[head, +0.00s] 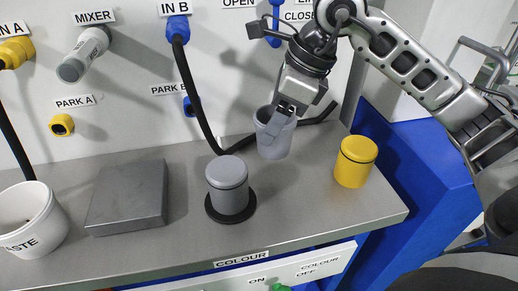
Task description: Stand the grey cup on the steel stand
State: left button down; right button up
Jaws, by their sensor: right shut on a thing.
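The grey cup (272,143) is in the right half of the head view, open at the top and roughly upright. My right gripper (284,112) comes down from above and is shut on the cup's rim and wall. I cannot tell whether the cup's base touches the counter. The steel stand (128,194) is a low, square grey block on the counter at the left, with nothing on its top. The cup and gripper are well to the right of it. My left gripper is not in view.
A grey lidded drum (228,188) on a black disc stands between stand and cup. A yellow drum (355,161) is at right, a white waste bin (31,222) at far left. A black hose (190,88) hangs from IN B down behind the grey drum.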

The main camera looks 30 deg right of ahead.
aim_at(273, 148)
notch_tip(273, 148, down, 7)
jog(key=shift+r+b, duration=0.1)
jog(key=shift+b, duration=0.35)
jog(key=shift+f, duration=0.3)
jog(key=o, duration=1.1)
jog(key=shift+r, duration=0.1)
jog(key=shift+r, duration=0.15)
